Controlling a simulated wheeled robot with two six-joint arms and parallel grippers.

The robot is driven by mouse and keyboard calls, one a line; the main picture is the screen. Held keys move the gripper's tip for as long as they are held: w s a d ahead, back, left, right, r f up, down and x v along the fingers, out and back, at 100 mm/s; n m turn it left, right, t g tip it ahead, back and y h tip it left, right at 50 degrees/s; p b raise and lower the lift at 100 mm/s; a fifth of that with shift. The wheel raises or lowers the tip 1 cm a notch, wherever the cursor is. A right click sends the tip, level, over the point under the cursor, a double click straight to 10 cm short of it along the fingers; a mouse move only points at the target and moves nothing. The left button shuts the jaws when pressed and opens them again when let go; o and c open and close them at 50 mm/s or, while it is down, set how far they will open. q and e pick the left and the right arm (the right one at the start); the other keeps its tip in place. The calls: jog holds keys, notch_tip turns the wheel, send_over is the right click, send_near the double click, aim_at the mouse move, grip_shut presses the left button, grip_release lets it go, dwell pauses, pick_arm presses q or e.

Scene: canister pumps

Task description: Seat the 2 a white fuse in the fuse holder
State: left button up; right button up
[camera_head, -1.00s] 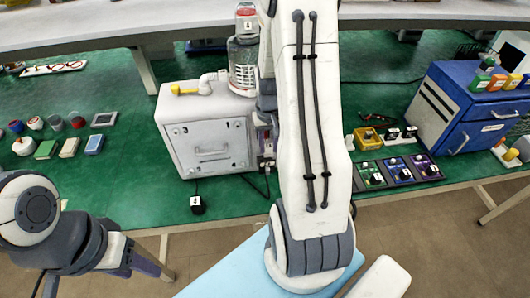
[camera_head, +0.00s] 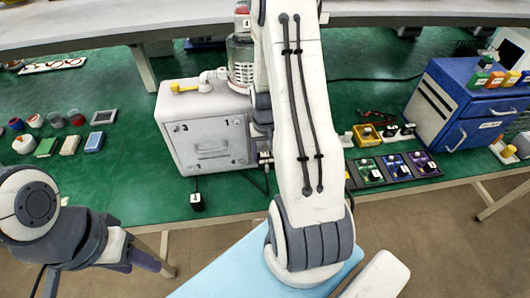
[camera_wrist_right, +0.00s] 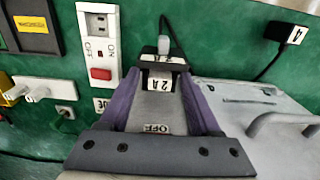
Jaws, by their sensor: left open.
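In the right wrist view, my right gripper (camera_wrist_right: 162,80) reaches in with its two purple-grey fingers converging. A light piece marked "2 A", the 2 A fuse (camera_wrist_right: 158,84), is between the fingertips, and the gripper appears shut on it. Just beyond it is a dark part with a second, partly covered "2 A" label, which looks like the fuse holder (camera_wrist_right: 176,61). I cannot tell whether the fuse is in it. In the head view, my right arm hides this gripper, the fuse and the holder. My left gripper (camera_head: 150,262) is open and empty at the lower left, off the table.
A white pump housing (camera_head: 205,143) stands left of my right arm. A red on/off switch (camera_wrist_right: 101,73) is left of the fingers, and a black plug (camera_wrist_right: 291,33) with a cable is at right. A blue cabinet (camera_head: 440,106) and dark modules (camera_head: 395,168) are farther right.

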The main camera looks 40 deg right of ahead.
aim_at(265, 154)
jog(key=shift+r, duration=0.1)
jog(key=shift+r, duration=0.25)
notch_tip(265, 154, up, 12)
jog(key=b, duration=0.2)
jog(key=s+a+r+n, duration=0.1)
jog(key=a+r+n, duration=0.15)
jog(key=a, duration=0.75)
jog(key=s+a+r+n, duration=0.2)
jog(key=a+n, duration=0.2)
jog(key=a, duration=0.6)
jog(key=s+a+r+n+y, duration=0.1)
jog(key=s+a+n, duration=0.6)
jog(key=s+a, duration=0.4)
jog(key=shift+s, duration=1.15)
jog(key=shift+r, duration=0.15)
